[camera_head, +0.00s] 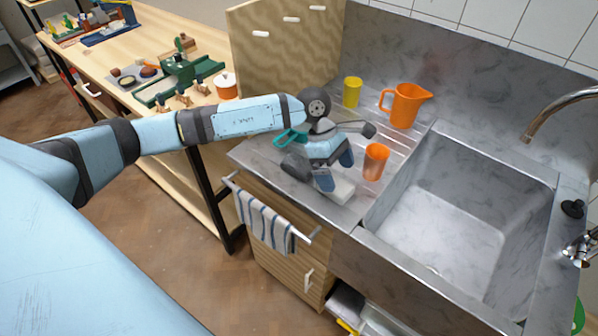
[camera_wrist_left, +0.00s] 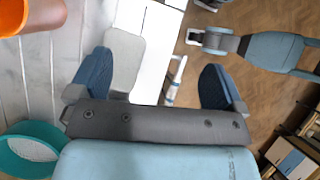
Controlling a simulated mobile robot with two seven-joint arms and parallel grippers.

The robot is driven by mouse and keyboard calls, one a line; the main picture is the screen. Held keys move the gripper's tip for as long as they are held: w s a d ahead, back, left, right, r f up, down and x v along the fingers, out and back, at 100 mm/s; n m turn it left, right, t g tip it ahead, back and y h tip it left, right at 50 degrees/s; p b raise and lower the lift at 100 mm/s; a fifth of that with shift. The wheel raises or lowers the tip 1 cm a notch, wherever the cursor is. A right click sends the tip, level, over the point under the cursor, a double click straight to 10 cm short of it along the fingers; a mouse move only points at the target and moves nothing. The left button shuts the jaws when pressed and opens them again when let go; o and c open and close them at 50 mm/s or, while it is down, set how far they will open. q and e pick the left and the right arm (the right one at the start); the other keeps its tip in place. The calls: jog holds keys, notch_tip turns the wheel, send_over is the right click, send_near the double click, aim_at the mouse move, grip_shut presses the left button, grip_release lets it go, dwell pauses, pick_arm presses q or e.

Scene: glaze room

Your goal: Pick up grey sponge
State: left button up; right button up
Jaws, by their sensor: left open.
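The grey sponge (camera_head: 343,192) is a pale flat block lying on the steel drainboard close to its front edge. My left gripper (camera_head: 335,172) is just above it, pointing down, with its blue fingers apart and nothing held. In the left wrist view the sponge (camera_wrist_left: 124,60) shows between the open fingers of the left gripper (camera_wrist_left: 155,85), close beside the left-hand finger, which hides part of its edge. I cannot tell whether that finger touches it. My right gripper cannot be made out in either view.
An orange cup (camera_head: 376,162) stands right of the gripper. A teal round item (camera_head: 285,138) lies partly behind my arm. A yellow cup (camera_head: 352,92) and orange jug (camera_head: 406,105) stand at the back. The sink (camera_head: 455,215) is right; a striped towel (camera_head: 262,219) hangs below.

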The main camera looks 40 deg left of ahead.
pick_arm(q)
jog(key=w+a+r+m+t+y, duration=0.1)
jog(key=w+a+y, duration=0.15)
jog(key=a, duration=0.35)
jog(key=w+a+r+y, duration=0.2)
jog(key=a+y, duration=0.1)
jog(key=a, duration=0.3)
send_over(301, 163)
jog(key=f, duration=0.7)
jog(key=shift+s+d, duration=0.1)
jog(key=shift+d, duration=0.1)
jog(key=shift+a+f+p, duration=0.2)
jog(key=shift+f+p, duration=0.65)
jog(key=shift+f, duration=2.35)
jog(key=c, duration=1)
